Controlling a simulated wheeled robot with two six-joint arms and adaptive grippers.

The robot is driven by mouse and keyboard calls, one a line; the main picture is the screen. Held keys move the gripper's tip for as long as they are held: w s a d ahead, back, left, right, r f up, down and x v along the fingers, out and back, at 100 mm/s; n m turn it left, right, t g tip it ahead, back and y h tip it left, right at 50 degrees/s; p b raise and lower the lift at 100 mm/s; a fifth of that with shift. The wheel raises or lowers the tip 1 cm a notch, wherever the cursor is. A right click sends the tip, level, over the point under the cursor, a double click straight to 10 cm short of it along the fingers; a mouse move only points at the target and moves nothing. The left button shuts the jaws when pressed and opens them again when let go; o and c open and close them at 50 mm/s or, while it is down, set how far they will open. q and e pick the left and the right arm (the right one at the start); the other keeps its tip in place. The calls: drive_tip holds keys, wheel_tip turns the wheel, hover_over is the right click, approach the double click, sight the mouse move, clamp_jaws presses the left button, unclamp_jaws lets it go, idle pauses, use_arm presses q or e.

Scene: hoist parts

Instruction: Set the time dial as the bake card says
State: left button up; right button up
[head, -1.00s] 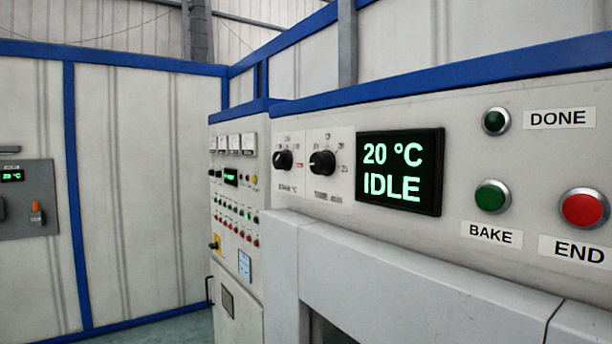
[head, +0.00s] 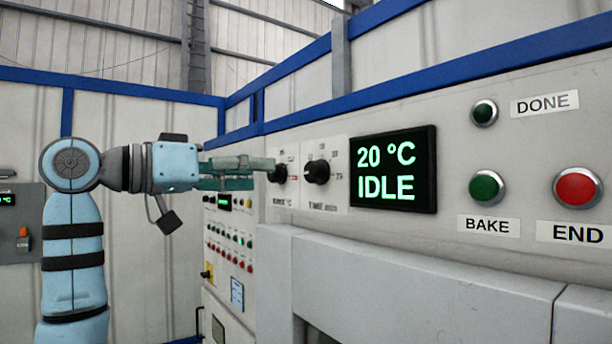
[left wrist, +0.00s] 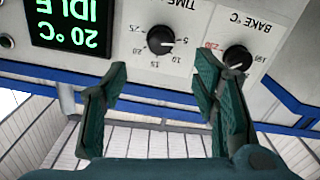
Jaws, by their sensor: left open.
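The time dial (head: 317,171) is a round black knob on a white plate, left of the green-lit display. It also shows in the left wrist view (left wrist: 160,41), upside down, with its white mark toward the 5. The bake °C dial (head: 278,172) is beside it; it also shows in the left wrist view (left wrist: 237,58). My left gripper (head: 262,172) is open and empty, its tips near the bake dial in the head view. In the left wrist view, the time dial lies between and beyond the fingers (left wrist: 161,72). I cannot make out a bake card. My right gripper is out of view.
The display (head: 393,170) reads 20 °C IDLE. A green BAKE button (head: 486,188), red END button (head: 577,187) and green DONE lamp (head: 484,113) are to its right. A grey housing (head: 420,275) juts out below the panel. A cabinet of small buttons (head: 229,245) stands behind.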

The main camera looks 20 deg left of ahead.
sight(309, 173)
use_arm(q)
drive_tip(key=p+x, duration=0.2)
drive_tip(key=x, duration=0.8)
drive_tip(key=shift+w+d+r+p, duration=0.15)
drive_tip(key=shift+d+r+p, duration=0.05)
drive_tip(key=shift+d+p, duration=0.15)
drive_tip(key=shift+w+f, duration=0.15)
drive_tip(key=shift+w, duration=0.15)
drive_tip(key=shift+c, duration=0.6)
drive_tip(key=c, duration=1)
drive_tip(key=shift+c, duration=0.2)
